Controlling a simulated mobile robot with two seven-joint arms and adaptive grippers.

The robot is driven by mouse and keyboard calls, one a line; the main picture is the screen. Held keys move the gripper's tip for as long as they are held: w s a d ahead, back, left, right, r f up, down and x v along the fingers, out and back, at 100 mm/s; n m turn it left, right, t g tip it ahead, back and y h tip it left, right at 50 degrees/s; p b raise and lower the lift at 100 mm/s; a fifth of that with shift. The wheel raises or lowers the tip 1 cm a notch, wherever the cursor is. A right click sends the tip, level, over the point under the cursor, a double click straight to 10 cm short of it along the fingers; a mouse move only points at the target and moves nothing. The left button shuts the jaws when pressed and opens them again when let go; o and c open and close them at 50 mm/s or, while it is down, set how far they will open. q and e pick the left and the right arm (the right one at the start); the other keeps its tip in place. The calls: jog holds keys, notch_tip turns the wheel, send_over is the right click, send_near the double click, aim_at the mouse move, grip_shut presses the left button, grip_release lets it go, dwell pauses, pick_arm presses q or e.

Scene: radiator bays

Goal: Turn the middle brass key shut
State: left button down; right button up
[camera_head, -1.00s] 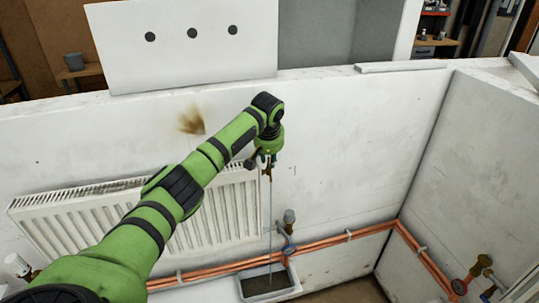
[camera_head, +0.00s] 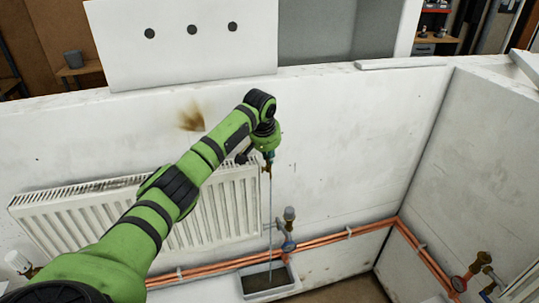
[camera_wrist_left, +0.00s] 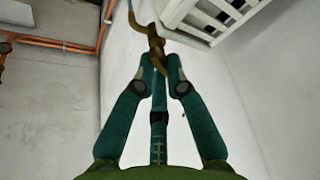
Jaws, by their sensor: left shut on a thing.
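My left gripper (camera_head: 268,158) is at the right end of the white panel radiator (camera_head: 150,208). In the left wrist view its teal fingers (camera_wrist_left: 160,68) are shut on a brass key (camera_wrist_left: 156,42), which sticks out past the fingertips. In the head view the key is mostly hidden by the gripper. A thin bluish stream (camera_head: 270,215) falls from there into a grey tray (camera_head: 290,286) with dark liquid on the floor. My right gripper is in neither view.
Copper pipes (camera_head: 325,239) run low along the back wall. A valve with a grey head (camera_head: 289,214) stands beside the stream. Another brass valve (camera_head: 483,259) is at the right wall. A white board with three dark dots (camera_head: 190,50) stands above the wall.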

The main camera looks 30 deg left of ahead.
pick_arm(q)
jog(key=m+h, duration=0.1)
jog(key=m, duration=0.2)
jog(key=m+h, duration=0.1)
jog(key=m, duration=0.3)
jog(key=shift+a+h, duration=0.15)
jog(key=shift+h, duration=0.25)
jog(key=m+h+b, duration=0.1)
jog(key=m, duration=0.3)
jog(key=shift+s+a+g, duration=0.1)
jog(key=shift+g, duration=0.2)
jog(key=shift+m+h, duration=0.3)
jog(key=shift+m, duration=0.2)
jog(key=c, duration=1.6)
grip_release()
jog(key=shift+o, duration=0.2)
jog(key=shift+r, duration=0.1)
jog(key=v, duration=1.2)
